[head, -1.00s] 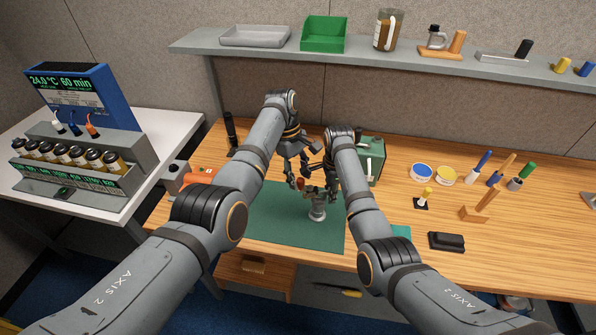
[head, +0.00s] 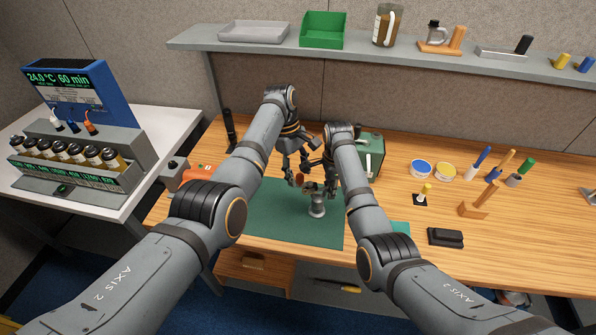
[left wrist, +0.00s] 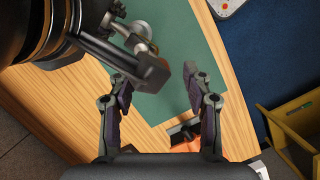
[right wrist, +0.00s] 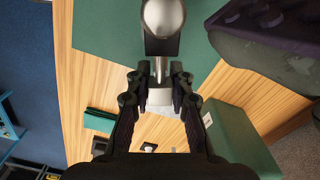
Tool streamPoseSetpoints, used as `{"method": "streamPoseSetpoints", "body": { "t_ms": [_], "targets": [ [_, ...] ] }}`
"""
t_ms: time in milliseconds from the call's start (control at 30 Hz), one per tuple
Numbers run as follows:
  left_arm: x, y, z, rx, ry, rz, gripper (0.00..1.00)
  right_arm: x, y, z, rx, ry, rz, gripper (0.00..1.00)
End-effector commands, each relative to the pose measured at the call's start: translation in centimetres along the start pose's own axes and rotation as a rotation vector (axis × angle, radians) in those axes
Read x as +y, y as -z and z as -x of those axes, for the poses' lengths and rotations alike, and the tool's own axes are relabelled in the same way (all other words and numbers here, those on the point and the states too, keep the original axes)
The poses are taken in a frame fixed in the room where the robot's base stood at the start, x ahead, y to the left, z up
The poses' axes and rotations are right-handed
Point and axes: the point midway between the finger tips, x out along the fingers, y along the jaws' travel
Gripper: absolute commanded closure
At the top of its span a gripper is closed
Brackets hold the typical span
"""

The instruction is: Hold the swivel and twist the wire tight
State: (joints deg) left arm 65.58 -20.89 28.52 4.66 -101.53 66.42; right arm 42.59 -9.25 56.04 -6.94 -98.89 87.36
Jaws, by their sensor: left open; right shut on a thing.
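A grey metal fitting, which looks like the swivel (head: 317,209), stands upright on the green mat (head: 265,220). My right gripper (head: 330,187) is beside its upper part. In the right wrist view its fingers (right wrist: 157,80) are shut on a narrow metal part below a round silver top (right wrist: 163,17). My left gripper (head: 292,160) is above and left of it, pointing down. A small red-brown thing (head: 299,179) shows near the fitting. I cannot make out the wire.
A green box (head: 371,156) stands close behind my right arm. An orange thing (head: 195,172) is at the mat's left. Pots, brushes and a black block (head: 445,237) stand on the right. A shelf (head: 400,58) runs along the back. The mat's front is clear.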

Motion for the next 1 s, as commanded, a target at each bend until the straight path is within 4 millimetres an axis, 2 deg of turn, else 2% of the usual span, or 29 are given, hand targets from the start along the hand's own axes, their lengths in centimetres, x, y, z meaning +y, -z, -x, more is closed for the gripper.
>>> {"method": "streamPoseSetpoints", "body": {
  "t_ms": [133, 633, 1000],
  "targets": [
    [0.1, -0.2, 0.7, 0.001, -0.001, 0.0, 0.5, 0.0, 0.0, 0.1, -0.001, 0.001, 0.001, 1.0],
    [0.1, -1.3, 5.2, 0.001, -0.002, -0.001, 0.5, 0.0, -0.1, 0.0, -0.001, 0.0, 0.001, 1.0],
    [0.0, -1.5, 5.9, 0.001, -0.001, 0.0, 0.51, 0.0, 0.0, 0.0, -0.001, -0.001, 0.001, 1.0]
  ]
}}
